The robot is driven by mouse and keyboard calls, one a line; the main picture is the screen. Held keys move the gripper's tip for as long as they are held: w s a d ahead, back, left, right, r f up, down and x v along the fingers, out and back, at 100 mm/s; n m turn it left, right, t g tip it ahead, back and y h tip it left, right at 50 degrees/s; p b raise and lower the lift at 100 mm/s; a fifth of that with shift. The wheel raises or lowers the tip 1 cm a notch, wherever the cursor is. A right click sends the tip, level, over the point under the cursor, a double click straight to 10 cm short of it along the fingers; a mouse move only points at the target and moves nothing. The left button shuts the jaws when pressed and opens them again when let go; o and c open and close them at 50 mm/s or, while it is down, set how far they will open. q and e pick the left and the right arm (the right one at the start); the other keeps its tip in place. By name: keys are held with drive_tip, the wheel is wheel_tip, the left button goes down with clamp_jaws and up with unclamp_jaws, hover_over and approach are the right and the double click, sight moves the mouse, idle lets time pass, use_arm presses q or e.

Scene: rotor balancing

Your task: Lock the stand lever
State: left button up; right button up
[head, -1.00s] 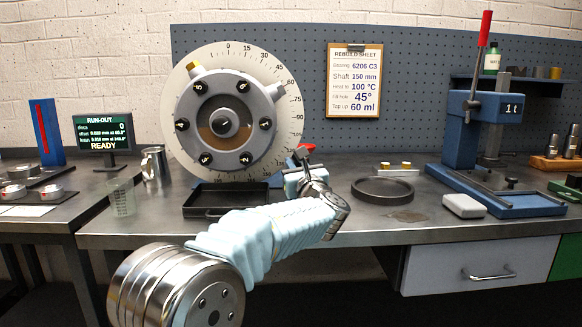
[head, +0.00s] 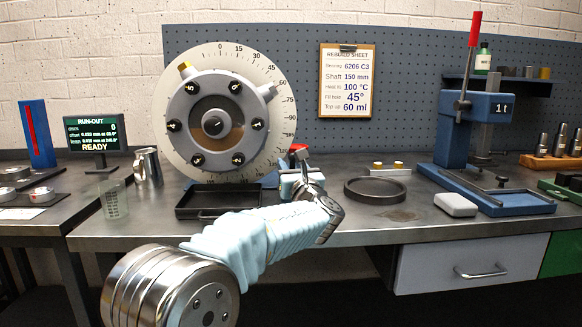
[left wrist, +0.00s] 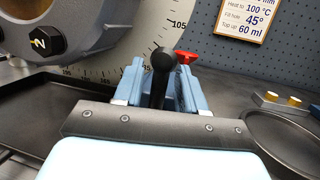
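The rotor (head: 216,122) stands upright in front of a white degree dial (head: 268,72). At the stand's lower right, my left gripper (head: 296,181) reaches in from the front. In the left wrist view, a lever with a black ball knob (left wrist: 163,62) stands upright between the blue-grey fingers of this gripper (left wrist: 161,92). The fingers are close on both sides of its stem; whether they touch it is unclear. A small red piece (left wrist: 186,57) shows just behind and right of the knob, and also in the head view (head: 298,148). My right gripper is out of view.
A black tray (head: 214,212) lies below the rotor. A round dark dish (head: 375,199) is right of the gripper, with a light block (head: 456,205) and a blue press (head: 455,150) farther right. A beaker (head: 114,200) and metal jug (head: 147,166) stand left.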

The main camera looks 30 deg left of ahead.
use_arm(q)
drive_tip(key=shift+s, duration=0.1)
drive_tip(key=b+v, duration=0.2)
drive_tip(key=v, duration=1)
drive_tip(key=shift+s+d, duration=0.2)
drive_tip(key=shift+d, duration=0.15)
drive_tip(key=shift+s+d+f, duration=0.15)
drive_tip(key=shift+s+d, duration=0.15)
drive_tip(key=shift+s, duration=0.05)
